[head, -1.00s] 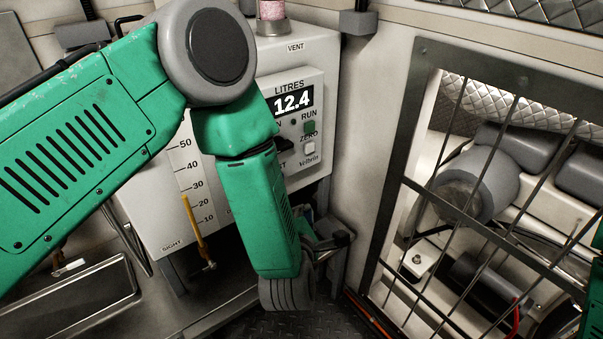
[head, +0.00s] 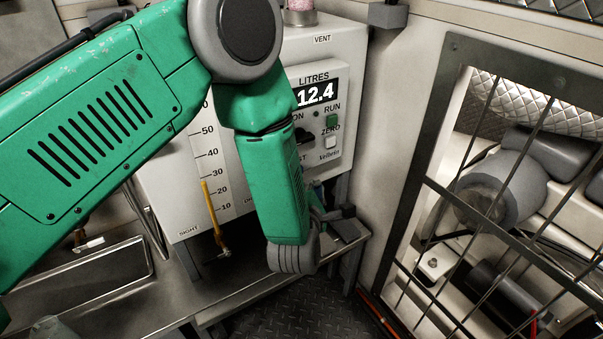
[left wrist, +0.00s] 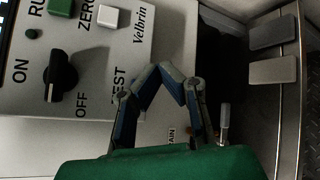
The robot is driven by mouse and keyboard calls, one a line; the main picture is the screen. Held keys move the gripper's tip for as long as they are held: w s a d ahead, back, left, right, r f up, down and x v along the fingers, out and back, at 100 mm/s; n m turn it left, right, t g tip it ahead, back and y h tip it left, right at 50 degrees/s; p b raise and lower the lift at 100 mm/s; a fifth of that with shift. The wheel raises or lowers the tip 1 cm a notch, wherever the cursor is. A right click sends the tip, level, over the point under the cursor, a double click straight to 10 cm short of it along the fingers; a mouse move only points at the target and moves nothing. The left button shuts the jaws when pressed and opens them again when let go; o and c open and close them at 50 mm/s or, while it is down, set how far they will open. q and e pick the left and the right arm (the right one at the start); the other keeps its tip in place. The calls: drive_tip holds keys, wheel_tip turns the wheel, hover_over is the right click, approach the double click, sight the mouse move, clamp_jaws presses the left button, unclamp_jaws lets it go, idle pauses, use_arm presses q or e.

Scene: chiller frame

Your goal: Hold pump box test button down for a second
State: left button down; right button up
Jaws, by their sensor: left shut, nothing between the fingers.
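The pump box (head: 172,205) is white, with a "LITRES 12.4" display, a green RUN button (head: 332,121), a white ZERO button (head: 330,142) and a black ON/OFF knob. In the left wrist view, the RUN button (left wrist: 60,7), ZERO button (left wrist: 107,16) and knob (left wrist: 61,77) show beside a TEST label (left wrist: 119,88). No test button can be made out; the fingers cover the area by the label. My left gripper (left wrist: 163,72) is shut and empty, its tips in front of the panel's edge by the label. Contact cannot be told. In the head view my forearm mostly hides it. My right gripper is not in view.
A barred metal frame (head: 437,130) with machinery behind it stands on the right. A sight gauge with a yellow column (head: 210,205) is on the box's front. A metal tray (head: 90,283) lies at lower left. Two grey pads (left wrist: 273,52) show in the left wrist view.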

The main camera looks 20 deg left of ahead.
use_arm(q)
drive_tip(key=shift+w+a, duration=0.55)
drive_tip(key=shift+a, duration=0.2)
drive_tip(key=shift+w+a, duration=0.5)
drive_tip(key=shift+a, duration=0.25)
idle(0.3)
drive_tip(key=shift+w+a, duration=0.2)
drive_tip(key=shift+a, duration=0.1)
drive_tip(key=shift+w+a+r, duration=0.1)
drive_tip(key=shift+w+a, duration=0.15)
drive_tip(key=shift+a, duration=0.1)
idle(2.6)
drive_tip(key=shift+s+d, duration=0.55)
drive_tip(key=shift+d, duration=0.15)
drive_tip(key=s+d, duration=0.1)
drive_tip(key=d, duration=0.1)
drive_tip(key=s+d, duration=0.2)
idle(0.6)
